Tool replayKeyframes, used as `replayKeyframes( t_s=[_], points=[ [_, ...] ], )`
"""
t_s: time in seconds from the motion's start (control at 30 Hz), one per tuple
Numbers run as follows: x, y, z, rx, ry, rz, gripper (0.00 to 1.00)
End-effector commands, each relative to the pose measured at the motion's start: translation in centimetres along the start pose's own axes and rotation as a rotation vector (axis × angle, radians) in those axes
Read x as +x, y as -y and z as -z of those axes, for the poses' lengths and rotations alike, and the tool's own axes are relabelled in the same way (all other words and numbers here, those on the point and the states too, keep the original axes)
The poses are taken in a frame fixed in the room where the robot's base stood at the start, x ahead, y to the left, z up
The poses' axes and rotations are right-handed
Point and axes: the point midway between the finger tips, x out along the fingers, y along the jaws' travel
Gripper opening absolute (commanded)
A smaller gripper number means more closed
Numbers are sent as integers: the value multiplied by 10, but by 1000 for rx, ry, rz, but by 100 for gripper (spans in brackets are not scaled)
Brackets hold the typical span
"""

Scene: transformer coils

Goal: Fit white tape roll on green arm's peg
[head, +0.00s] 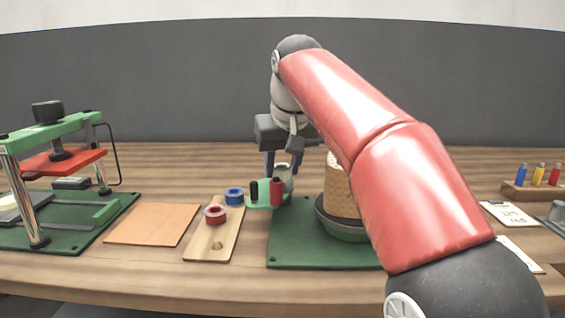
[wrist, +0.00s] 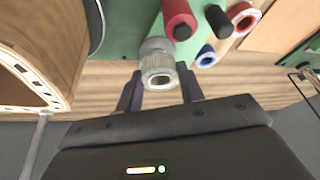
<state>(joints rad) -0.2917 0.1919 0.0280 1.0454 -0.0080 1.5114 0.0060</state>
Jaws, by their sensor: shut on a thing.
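The white tape roll (head: 284,171) is between the fingers of my gripper (head: 284,158), which is shut on it. In the wrist view the roll (wrist: 158,72) shows its open ring end between the dark fingertips (wrist: 160,92). The green arm (head: 262,200) lies just below it, carrying a red cylinder (head: 277,190) and a black post (wrist: 218,20). A grey round part (wrist: 156,45) shows right beside the roll, at the green arm's end. I cannot tell whether the roll is around the peg or above it.
The tan coil (head: 337,190) stands close right of my gripper. A green-framed press (head: 50,132) stands far left.

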Motion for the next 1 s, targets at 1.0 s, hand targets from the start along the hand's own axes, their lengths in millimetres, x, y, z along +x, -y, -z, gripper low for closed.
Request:
replayKeyframes(
  t_s=[1.0],
  points=[
    [14,0,-6,0,0,0,16]
  ],
)
